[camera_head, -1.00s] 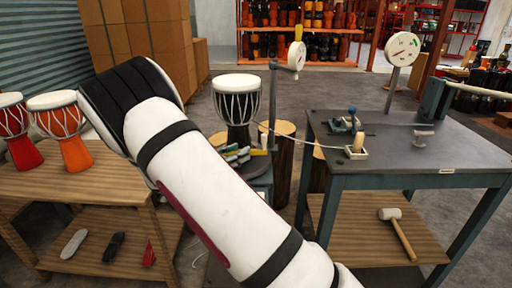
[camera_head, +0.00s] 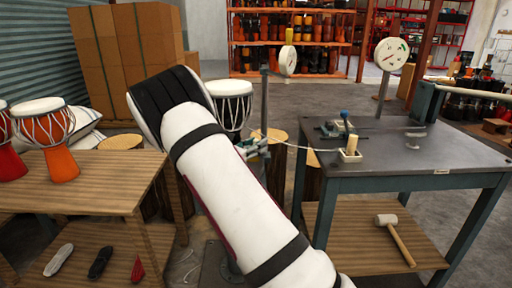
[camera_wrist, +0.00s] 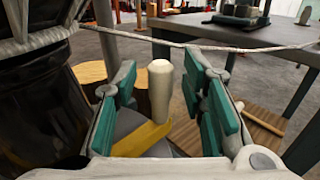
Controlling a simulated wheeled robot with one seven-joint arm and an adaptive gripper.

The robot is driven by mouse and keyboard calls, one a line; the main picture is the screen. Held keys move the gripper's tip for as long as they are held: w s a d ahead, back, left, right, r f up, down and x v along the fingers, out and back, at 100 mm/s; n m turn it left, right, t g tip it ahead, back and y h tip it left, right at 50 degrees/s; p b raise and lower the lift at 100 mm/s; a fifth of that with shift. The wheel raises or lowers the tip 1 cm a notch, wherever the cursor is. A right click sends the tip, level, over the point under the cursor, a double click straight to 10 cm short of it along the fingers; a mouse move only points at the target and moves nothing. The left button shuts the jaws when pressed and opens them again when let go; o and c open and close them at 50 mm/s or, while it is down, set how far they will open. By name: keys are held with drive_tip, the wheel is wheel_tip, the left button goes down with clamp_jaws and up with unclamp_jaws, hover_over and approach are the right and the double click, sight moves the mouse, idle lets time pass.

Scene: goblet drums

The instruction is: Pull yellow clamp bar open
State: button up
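In the wrist view a yellow bar (camera_wrist: 142,139), which looks like the clamp bar, lies low and slants up to the right. A cream rounded knob (camera_wrist: 160,88) stands upright at its right end. My gripper (camera_wrist: 163,72) has its teal-padded fingers apart, one on each side of the knob. Gaps show between the knob and both pads, so it is open and empty. In the head view my gripper (camera_head: 252,148) is small, beside the goblet drum (camera_head: 230,103), partly behind my arm. The yellow bar cannot be made out there.
The drum's dark body (camera_wrist: 38,110) is close at the left of the wrist view. A pale cord (camera_wrist: 240,48) crosses above the fingers. A grey-topped workbench (camera_head: 425,155) stands right, a wooden table (camera_head: 75,190) left. Wooden stumps (camera_head: 272,134) stand behind the gripper.

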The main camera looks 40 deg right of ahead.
drive_tip(key=shift+d, duration=0.3)
clamp_jaws()
drive_tip(key=shift+a, duration=0.1)
